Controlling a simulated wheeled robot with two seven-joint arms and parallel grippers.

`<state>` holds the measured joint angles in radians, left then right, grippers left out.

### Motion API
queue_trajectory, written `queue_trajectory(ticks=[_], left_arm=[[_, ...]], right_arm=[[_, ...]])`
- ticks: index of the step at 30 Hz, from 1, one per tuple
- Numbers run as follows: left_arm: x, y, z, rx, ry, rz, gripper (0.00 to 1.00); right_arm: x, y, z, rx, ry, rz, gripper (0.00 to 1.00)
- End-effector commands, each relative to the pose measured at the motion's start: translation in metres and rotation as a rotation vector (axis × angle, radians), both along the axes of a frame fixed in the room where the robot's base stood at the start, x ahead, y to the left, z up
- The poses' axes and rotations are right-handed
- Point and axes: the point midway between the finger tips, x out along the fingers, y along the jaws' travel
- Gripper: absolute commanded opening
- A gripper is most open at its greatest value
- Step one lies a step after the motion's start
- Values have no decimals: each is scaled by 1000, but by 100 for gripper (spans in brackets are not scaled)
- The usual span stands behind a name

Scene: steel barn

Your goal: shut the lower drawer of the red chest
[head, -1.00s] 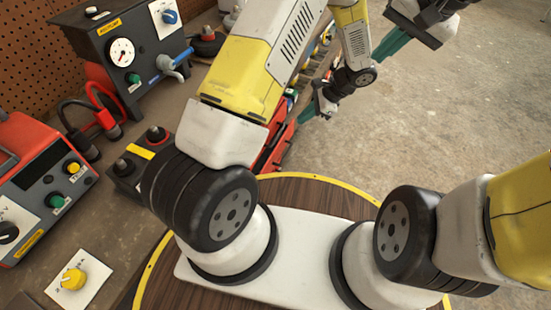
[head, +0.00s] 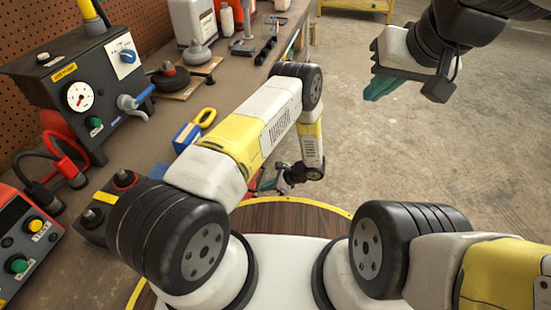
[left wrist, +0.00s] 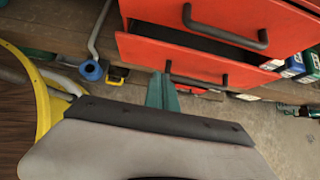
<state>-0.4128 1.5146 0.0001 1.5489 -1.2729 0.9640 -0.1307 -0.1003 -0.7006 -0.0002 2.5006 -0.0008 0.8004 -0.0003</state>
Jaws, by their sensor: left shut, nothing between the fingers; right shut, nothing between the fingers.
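The red chest (left wrist: 285,15) fills the upper right of the left wrist view. Its lower drawer (left wrist: 150,52) stands a little out, with a dark gap above its front and a dark bar handle (left wrist: 196,82). My left gripper shows teal fingers (left wrist: 162,92) in the left wrist view, shut and empty, close to the left part of that drawer's front; I cannot tell if they touch. In the head view my left gripper (head: 268,184) is low beside the bench, and my arm hides most of the chest. My right gripper (head: 384,87) is shut and empty, high over open floor.
The workbench (head: 160,120) runs along the left with a black gauge box (head: 80,90), a blue box with a yellow ring (head: 187,137) and bottles. Colored boxes (left wrist: 293,66) lie right of the drawer. The concrete floor (head: 450,160) at the right is clear.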

Motion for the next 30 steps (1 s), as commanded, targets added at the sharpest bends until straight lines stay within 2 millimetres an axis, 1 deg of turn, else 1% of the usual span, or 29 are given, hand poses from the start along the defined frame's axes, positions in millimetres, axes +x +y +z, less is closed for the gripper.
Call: queue_trajectory(ticks=[1,4,6,10,15,26,30], left_arm=[[1,9,-9,1,1,3,0],[3,23,-22,0,1,3,0],[7,35,-19,0,-1,4,0],[10,49,-19,0,-1,2,0],[11,58,-19,0,0,1,0],[12,60,-19,0,-1,1,0],[15,75,-19,2,-1,1,0]], right_arm=[[0,0,0,0,0,0,0],[0,0,0,1,0,-1,0],[0,0,0,1,0,-1,0],[0,0,0,1,0,-1,0],[0,0,0,1,0,-1,0],[0,0,0,1,0,-1,0],[0,0,0,1,0,-1,0]])
